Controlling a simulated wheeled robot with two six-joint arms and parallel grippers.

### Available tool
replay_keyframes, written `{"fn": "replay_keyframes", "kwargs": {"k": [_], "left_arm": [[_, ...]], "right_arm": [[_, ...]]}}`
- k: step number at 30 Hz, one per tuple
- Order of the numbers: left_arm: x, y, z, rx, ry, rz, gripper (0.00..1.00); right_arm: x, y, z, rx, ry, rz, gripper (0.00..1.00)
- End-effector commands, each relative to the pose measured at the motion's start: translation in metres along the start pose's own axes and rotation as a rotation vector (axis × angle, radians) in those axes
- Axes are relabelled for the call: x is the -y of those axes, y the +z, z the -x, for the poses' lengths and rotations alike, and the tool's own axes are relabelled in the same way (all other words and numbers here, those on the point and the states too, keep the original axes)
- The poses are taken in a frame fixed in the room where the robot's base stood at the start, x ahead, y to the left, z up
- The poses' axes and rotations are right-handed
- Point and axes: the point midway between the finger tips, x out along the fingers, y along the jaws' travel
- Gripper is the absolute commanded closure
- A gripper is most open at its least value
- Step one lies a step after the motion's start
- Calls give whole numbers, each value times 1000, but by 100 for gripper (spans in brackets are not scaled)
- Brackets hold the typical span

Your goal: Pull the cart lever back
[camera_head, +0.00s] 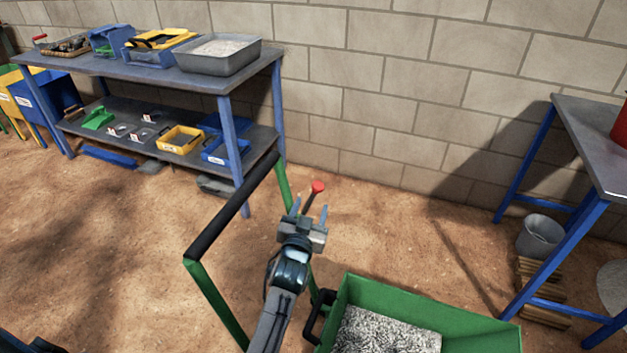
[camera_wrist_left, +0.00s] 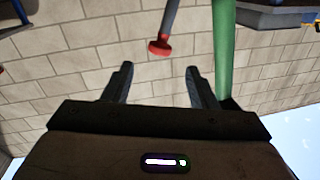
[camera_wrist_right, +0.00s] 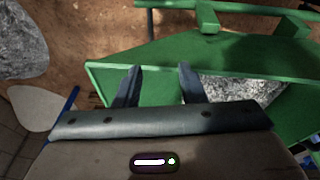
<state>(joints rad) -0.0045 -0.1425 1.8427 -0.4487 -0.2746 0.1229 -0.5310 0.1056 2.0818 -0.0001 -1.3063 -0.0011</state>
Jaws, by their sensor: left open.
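The cart lever is a dark rod with a red knob (camera_head: 318,187); it rises beside the green cart frame (camera_head: 283,187). My left gripper (camera_head: 310,207) is open, and in the head view it overlaps the lever just below the knob. In the left wrist view the knob (camera_wrist_left: 159,47) shows ahead of the two spread fingertips (camera_wrist_left: 159,68), between them, with nothing held. The lever's lower part is hidden behind my gripper in the head view. My right gripper (camera_wrist_right: 160,70) has its fingers apart and empty, facing the green cart bin (camera_wrist_right: 140,50); it is not visible in the head view.
The cart's black handlebar (camera_head: 232,210) stands left of my left arm. The bin holds grey gravel (camera_head: 385,335). A workbench (camera_head: 130,68) with trays stands at the back left; a second table (camera_head: 590,130) and a bucket (camera_head: 540,236) are at right. Open dirt floor lies between.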

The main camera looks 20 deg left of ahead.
Motion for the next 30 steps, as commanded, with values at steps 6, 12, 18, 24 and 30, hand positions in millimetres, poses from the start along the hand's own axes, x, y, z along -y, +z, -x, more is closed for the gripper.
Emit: {"fn": "replay_keyframes", "kwargs": {"k": [6, 12, 18, 24, 30], "left_arm": [[1, 0, -42, -1, -1, -3, 48], [1, 0, -75, 0, -1, -1, 48], [1, 1, -92, 2, 0, -1, 48], [1, 0, -94, 1, -1, -1, 48], [1, 0, -94, 2, -1, 0, 64]], "right_arm": [[0, -2, 7, -5, 0, 1, 64], [0, -4, 14, -12, 1, 1, 64], [0, -5, 19, -13, 1, 2, 64], [0, -5, 21, -15, 1, 2, 64], [0, -5, 20, -15, 1, 2, 64]]}}
